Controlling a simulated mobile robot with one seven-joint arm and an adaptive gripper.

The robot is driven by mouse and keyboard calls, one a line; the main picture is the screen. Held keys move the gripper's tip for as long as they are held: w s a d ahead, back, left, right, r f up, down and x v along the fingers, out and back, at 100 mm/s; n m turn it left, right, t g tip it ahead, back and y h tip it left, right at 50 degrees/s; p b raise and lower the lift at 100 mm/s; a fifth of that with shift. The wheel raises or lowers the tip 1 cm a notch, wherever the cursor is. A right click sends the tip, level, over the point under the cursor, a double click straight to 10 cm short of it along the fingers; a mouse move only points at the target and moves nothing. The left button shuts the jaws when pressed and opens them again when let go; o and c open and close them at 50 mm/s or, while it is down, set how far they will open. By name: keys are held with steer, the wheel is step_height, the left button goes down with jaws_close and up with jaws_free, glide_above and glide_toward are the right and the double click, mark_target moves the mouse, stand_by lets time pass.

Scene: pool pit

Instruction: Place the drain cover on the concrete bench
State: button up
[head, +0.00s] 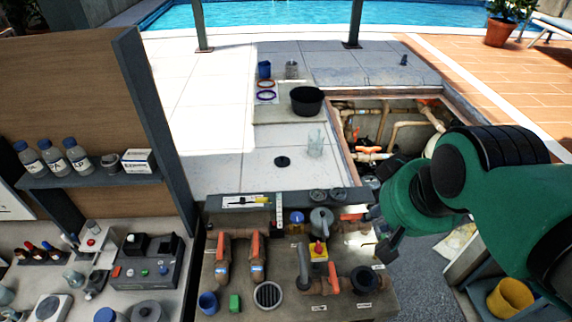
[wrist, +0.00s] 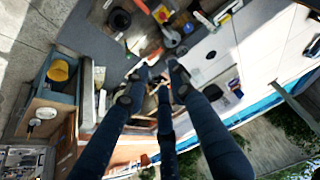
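A round slotted grate (head: 268,295) lies flat on the concrete bench (head: 335,308) at the front, among pipe fittings. A small dark round disc (head: 283,162) lies on the pale paving behind the bench. I cannot tell for certain which of these two is the drain cover. My gripper (head: 388,246) shows only partly, beside the bench's right end, below my green arm. In the wrist view my gripper (wrist: 160,68) has long dark fingers spread apart, with nothing clearly held between them.
An open pit with pipes (head: 388,125) lies right. A blue crate with a yellow bucket (head: 510,298) stands lower right.

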steer(key=w+a+r+n+b, duration=0.1)
steer(key=w+r, duration=0.1)
steer(key=w, duration=0.7)
steer(key=w+a+r+b, duration=0.1)
steer(key=w+r, duration=0.1)
steer(key=w, duration=0.7)
steer(key=w+a+f+n+g+b, duration=0.1)
steer(key=w+a+f, duration=0.15)
steer(key=w, duration=0.75)
steer(key=w+a+f, duration=0.1)
steer(key=w+f, duration=0.2)
steer(key=w, duration=0.7)
steer(key=w+a+f+n+b, duration=0.1)
steer(key=w+a+f, duration=0.2)
steer(key=w+f, duration=1.1)
steer(key=w+a+f+n+g+y+b, duration=0.1)
steer(key=w+a+f, duration=0.3)
steer(key=w+f, duration=1.1)
steer(key=shift+w+a+f+g+b, duration=0.15)
steer(key=shift+w+a+g+b, duration=0.05)
steer(key=shift+a+g+b, duration=0.15)
steer(key=shift+f, duration=0.1)
glide_above(282, 160)
steer(key=d, duration=0.1)
steer(key=f, duration=0.5)
steer(key=s+f, duration=0.1)
steer(key=f, duration=0.1)
steer(key=shift+f, duration=0.35)
steer(key=shift+w+f, duration=0.1)
steer(key=shift+f, duration=0.15)
